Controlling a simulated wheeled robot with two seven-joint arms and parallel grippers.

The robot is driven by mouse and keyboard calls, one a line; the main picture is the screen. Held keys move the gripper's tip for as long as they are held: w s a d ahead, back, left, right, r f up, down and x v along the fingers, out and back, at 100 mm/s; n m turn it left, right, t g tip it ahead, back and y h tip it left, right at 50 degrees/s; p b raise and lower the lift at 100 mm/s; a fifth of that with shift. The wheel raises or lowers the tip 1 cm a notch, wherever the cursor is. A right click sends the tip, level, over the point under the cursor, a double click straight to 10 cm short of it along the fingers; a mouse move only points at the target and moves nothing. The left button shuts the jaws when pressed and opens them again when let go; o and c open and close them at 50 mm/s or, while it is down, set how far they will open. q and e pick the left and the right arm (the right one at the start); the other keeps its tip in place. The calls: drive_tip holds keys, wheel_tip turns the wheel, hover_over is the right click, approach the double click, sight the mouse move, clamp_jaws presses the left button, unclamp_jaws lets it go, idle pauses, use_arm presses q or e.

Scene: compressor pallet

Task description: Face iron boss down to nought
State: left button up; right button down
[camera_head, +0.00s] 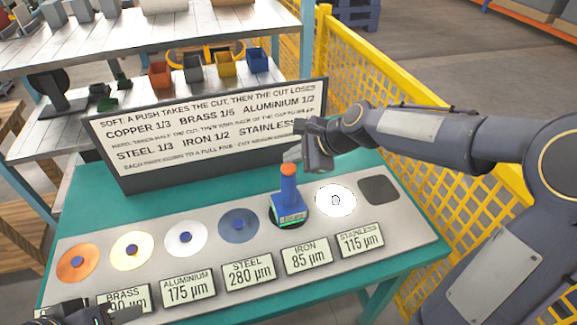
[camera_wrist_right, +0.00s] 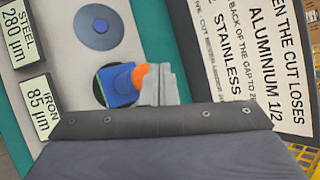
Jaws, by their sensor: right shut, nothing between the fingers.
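The iron boss is a dark disc (camera_head: 275,222) in the panel row, above the label "IRON 85 µm" (camera_head: 308,257); it also shows in the right wrist view (camera_wrist_right: 98,92). A blue tool (camera_head: 288,195) with an orange top stands upright on it, hiding most of it. A small display on the tool's base is too small to read. My right gripper (camera_head: 293,154) is shut and empty, just above the orange top. In the right wrist view its fingertips (camera_wrist_right: 160,84) appear beside the orange top (camera_wrist_right: 139,76). My left gripper (camera_head: 115,313) is partly visible at the bottom left, over the panel's front edge.
Other discs flank it, including steel (camera_head: 238,233) and bright stainless (camera_head: 335,200). A dark square pad (camera_head: 378,190) lies at the right end. A sign (camera_head: 205,170) giving cut fractions, "IRON 1/2" among them, stands behind. A yellow mesh fence (camera_head: 400,130) runs along the right.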

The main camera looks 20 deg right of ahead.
sight(293, 168)
drive_tip(key=shift+f, duration=0.1)
idle(0.4)
drive_tip(key=shift+f, duration=0.35)
drive_tip(key=shift+f+b, duration=0.7)
drive_tip(key=shift+b, duration=0.05)
idle(0.7)
drive_tip(key=shift+r, duration=0.15)
drive_tip(key=shift+r+p, duration=1)
drive_tip(key=shift+p, duration=0.1)
wheel_tip(293, 168, up, 5)
drive_tip(key=p, duration=0.5)
drive_tip(key=shift+r, duration=0.1)
